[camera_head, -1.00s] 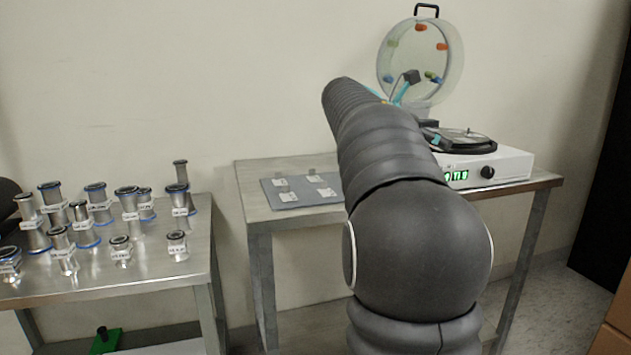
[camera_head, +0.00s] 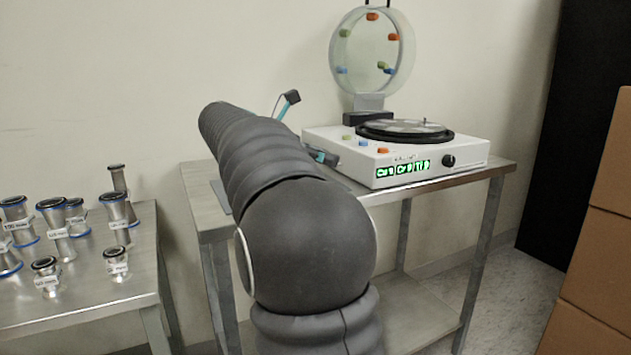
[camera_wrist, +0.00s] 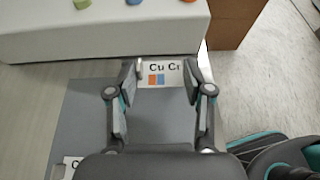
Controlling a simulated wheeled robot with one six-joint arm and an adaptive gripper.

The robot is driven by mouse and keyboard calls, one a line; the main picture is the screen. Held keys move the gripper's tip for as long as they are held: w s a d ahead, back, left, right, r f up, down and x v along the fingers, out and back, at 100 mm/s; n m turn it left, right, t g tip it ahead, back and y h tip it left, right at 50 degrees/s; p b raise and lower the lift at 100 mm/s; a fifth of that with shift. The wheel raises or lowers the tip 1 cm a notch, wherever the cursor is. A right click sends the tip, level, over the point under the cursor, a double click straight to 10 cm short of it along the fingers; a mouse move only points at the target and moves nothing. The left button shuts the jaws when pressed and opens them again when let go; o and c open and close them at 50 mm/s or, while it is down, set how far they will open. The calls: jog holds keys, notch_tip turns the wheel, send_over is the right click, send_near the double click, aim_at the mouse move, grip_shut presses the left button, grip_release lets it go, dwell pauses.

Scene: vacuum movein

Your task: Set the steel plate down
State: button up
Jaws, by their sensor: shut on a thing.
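My gripper (camera_wrist: 160,80) is shut on a small steel plate (camera_wrist: 160,68) in the wrist view. The plate has a white face marked "Cu Cr" with a blue and an orange square. It sits between the fingertips, over or at the far edge of the grey mat (camera_wrist: 85,105); I cannot tell whether it touches anything. Another labelled plate (camera_wrist: 71,164) lies at the mat's lower left, cut by the frame. In the head view my arm hides the plate and most of the mat, whose left edge (camera_head: 221,194) shows.
The white machine (camera_head: 430,170) with black turntable and lit display stands on the steel table (camera_head: 205,205); its front also shows in the wrist view (camera_wrist: 60,35). A clear round chamber (camera_head: 372,55) stands behind. Flanged metal tubes (camera_head: 58,215) fill the left table. Cardboard boxes (camera_head: 600,250) stand right.

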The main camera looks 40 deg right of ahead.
jog(key=shift+w+a+f, duration=0.25)
jog(key=shift+a+f, duration=0.1)
jog(key=shift+a, duration=0.1)
jog(key=shift+f+b, duration=0.7)
jog(key=shift+f, duration=1.2)
jog(key=shift+f, duration=0.15)
jog(key=o, duration=1.1)
jog(key=shift+f, duration=0.1)
jog(key=shift+r, duration=0.25)
jog(key=p+v, duration=0.2)
jog(key=v, duration=1)
jog(key=shift+p, duration=0.3)
